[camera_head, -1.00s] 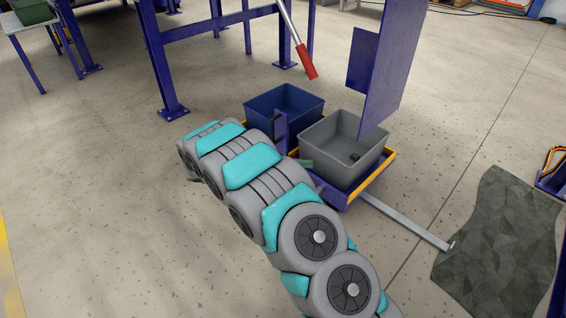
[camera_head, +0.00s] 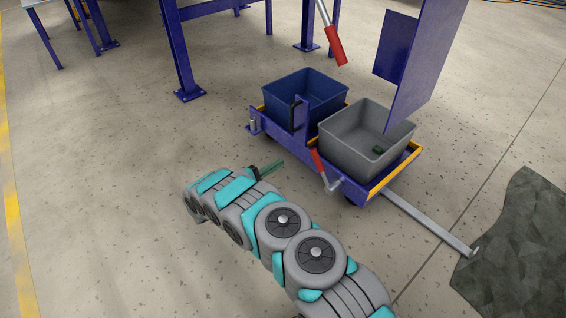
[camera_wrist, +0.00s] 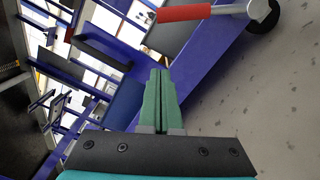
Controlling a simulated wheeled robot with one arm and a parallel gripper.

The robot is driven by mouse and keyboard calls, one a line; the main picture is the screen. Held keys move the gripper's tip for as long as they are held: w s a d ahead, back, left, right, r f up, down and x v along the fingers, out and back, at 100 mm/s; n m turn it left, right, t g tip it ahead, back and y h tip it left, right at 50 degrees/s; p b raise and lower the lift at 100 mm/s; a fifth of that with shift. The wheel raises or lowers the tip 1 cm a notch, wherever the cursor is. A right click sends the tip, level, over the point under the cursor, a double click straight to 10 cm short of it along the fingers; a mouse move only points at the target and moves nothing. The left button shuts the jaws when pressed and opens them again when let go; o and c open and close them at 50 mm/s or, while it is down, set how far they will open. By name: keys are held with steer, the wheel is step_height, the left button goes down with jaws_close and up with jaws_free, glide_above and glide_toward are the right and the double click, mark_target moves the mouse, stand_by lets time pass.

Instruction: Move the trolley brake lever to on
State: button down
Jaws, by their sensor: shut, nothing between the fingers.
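The trolley (camera_head: 285,145) is blue with yellow edges and stands on the floor. Its brake lever (camera_head: 318,162) has a red grip and a grey pivot on the trolley's near side; the grip tilts up and to the left. In the wrist view the red lever (camera_wrist: 184,13) lies across the top, with its grey shaft towards a dark wheel. My gripper (camera_head: 272,170) has green fingers, is shut and empty, and is left of the lever, apart from it. In the wrist view the shut fingers (camera_wrist: 159,75) point at the trolley's blue side, below the lever grip.
A blue bin (camera_head: 305,98) and a grey bin (camera_head: 350,150) sit on the trolley. A grey drawbar (camera_head: 430,222) sticks out to the right. A larger red-gripped lever (camera_head: 336,46) hangs above, beside a blue panel (camera_head: 425,70). Floor at left is clear.

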steer(key=w+d+r, duration=0.2)
steer(key=d, duration=0.7)
steer(key=shift+d+b, duration=0.25)
steer(key=shift+b, duration=0.05)
steer(key=shift+r, duration=0.1)
